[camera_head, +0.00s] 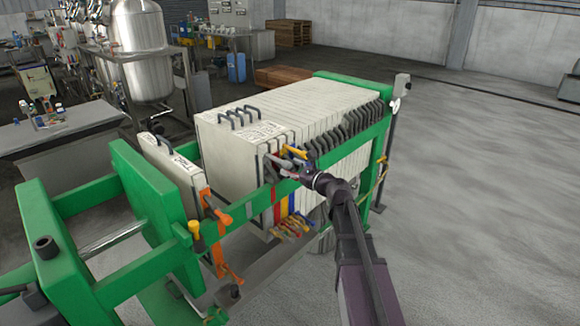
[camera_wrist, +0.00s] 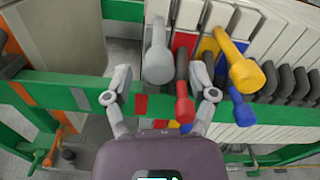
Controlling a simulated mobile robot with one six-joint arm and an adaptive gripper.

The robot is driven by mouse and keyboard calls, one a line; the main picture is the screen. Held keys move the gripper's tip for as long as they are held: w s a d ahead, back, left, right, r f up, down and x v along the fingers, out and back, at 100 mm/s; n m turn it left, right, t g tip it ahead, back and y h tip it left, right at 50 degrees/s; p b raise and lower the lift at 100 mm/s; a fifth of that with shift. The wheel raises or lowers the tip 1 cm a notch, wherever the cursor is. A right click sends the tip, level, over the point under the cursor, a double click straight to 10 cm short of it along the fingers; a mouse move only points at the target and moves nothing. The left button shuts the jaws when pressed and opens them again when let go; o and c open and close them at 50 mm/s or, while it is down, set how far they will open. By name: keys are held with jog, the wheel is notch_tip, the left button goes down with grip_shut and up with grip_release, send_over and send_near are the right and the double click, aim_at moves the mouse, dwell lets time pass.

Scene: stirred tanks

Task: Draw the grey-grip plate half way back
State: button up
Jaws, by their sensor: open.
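The grey-grip plate's grip (camera_wrist: 158,62) stands up in the wrist view, left of a red grip (camera_wrist: 184,103). The plate is at the near end of the pale plate pack (camera_head: 245,140) in the head view, where its grip is hard to pick out. My gripper (camera_wrist: 161,80) is open and empty at the side rail. In the wrist view its left finger is left of the grey grip and its right finger is right of the red grip. I cannot tell whether either finger touches a grip. My gripper (camera_head: 296,168) partly covers the grips in the head view.
Yellow (camera_wrist: 240,68) and blue (camera_wrist: 242,108) grips are just right of my right finger, followed by several dark grips (camera_wrist: 285,82). A green rail (camera_head: 240,207) runs alongside. A separate plate with orange grips (camera_head: 176,170) stands left, across an open gap.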

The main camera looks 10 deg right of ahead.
jog(key=shift+w+a, duration=0.45)
jog(key=shift+w, duration=0.15)
grip_shut()
jog(key=s+a, duration=0.6)
jog(key=a, duration=0.2)
jog(key=shift+a, duration=0.3)
jog(key=shift+s, duration=0.1)
grip_release()
jog(key=shift+s+d, duration=0.1)
